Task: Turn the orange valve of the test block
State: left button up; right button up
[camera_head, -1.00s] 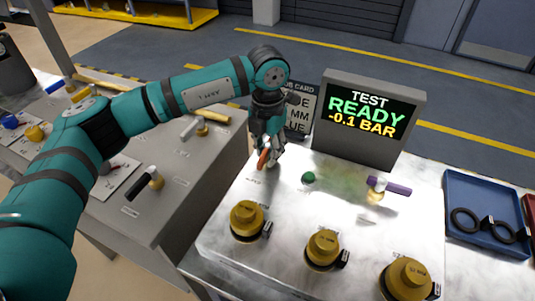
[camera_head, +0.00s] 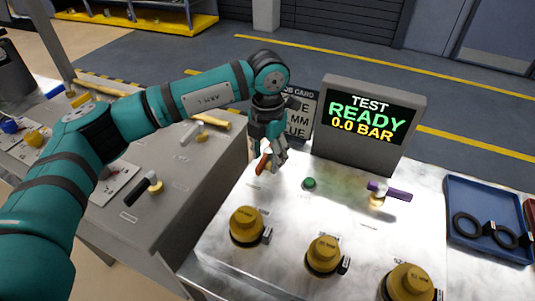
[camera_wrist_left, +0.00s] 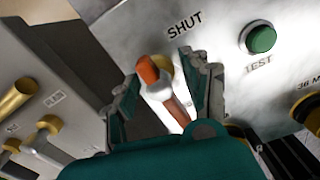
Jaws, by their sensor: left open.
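The orange valve (camera_head: 263,163) is on the test block (camera_head: 330,200), near its back left corner. In the left wrist view the orange valve handle (camera_wrist_left: 148,70) lies between the fingers, beside the word SHUT. My left gripper (camera_head: 270,155) is open around the handle from above, and its fingers (camera_wrist_left: 160,95) show apart on both sides of it. Whether a finger touches the handle cannot be told. The gripper partly hides the valve in the head view. My right gripper is not in view.
A green button (camera_head: 310,183) and a purple-handled valve (camera_head: 390,192) are on the block. Several yellow caps (camera_head: 247,227) line its front. A display (camera_head: 370,120) reading TEST READY 0.0 BAR stands behind. A blue tray (camera_head: 488,215) with black rings is right.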

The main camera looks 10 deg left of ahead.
aim_at(268, 150)
pick_arm(q)
notch_tip(268, 150, up, 12)
dwell(0.6)
